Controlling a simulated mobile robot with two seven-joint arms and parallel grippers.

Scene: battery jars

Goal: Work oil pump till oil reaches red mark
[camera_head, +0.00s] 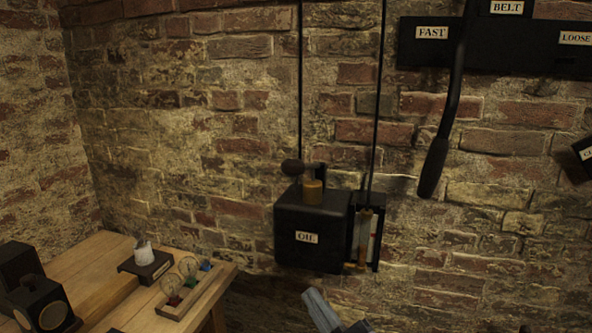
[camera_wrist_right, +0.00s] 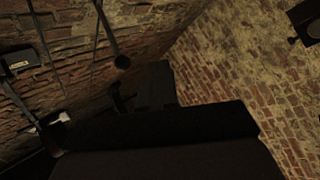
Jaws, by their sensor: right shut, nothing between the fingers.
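The oil pump (camera_head: 311,222) is a black box labelled OIL on the brick wall, in the middle of the head view. My left gripper is out of view.
A wooden bench (camera_head: 92,266) at lower left holds black boxes, a small white-topped stand and a rack with round gauges. A long black lever (camera_head: 443,130) hangs from the BELT plate at upper right. Dark rods run up the wall above the pump.

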